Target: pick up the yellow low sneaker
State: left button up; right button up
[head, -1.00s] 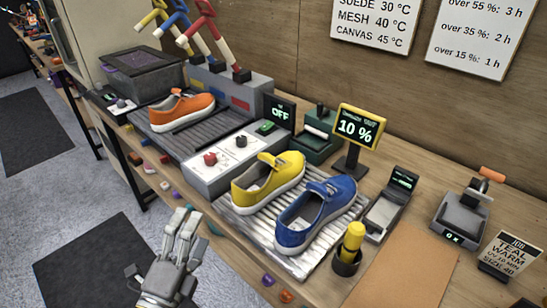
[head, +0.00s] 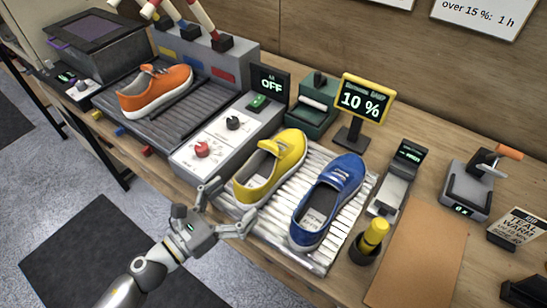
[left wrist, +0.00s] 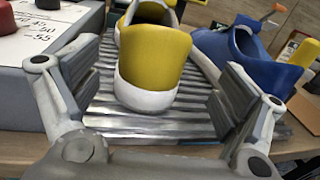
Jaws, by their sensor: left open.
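The yellow low sneaker (head: 272,168) stands on a ribbed metal rack (head: 334,236), its heel toward me. In the left wrist view the yellow sneaker (left wrist: 152,62) shows its heel and white sole between my open fingers. My left gripper (head: 228,207) is open just in front of the heel, at the rack's front edge, with nothing between its fingers. It also shows in the left wrist view (left wrist: 148,110). My right gripper is not in view.
A blue sneaker (head: 328,200) stands close to the right of the yellow one. A grey control box (head: 228,138) with knobs is close on the left. An orange sneaker (head: 156,90) lies on a belt further left. A cup with a yellow-handled tool (head: 372,240) stands at the right.

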aim_at(257, 185)
pick_arm(q)
jog(key=shift+x, duration=1)
jog(key=shift+w+d+p, duration=0.1)
jog(key=shift+w+p, duration=0.3)
jog(key=p+x, duration=0.1)
jog(key=x, duration=0.1)
jog(key=p+x, duration=0.1)
jog(key=x, duration=0.1)
jog(key=shift+w, duration=0.3)
jog(key=shift+w+d+f, duration=0.1)
jog(key=shift+w+d, duration=0.05)
jog(key=shift+w, duration=0.1)
jog(key=c, duration=1.3)
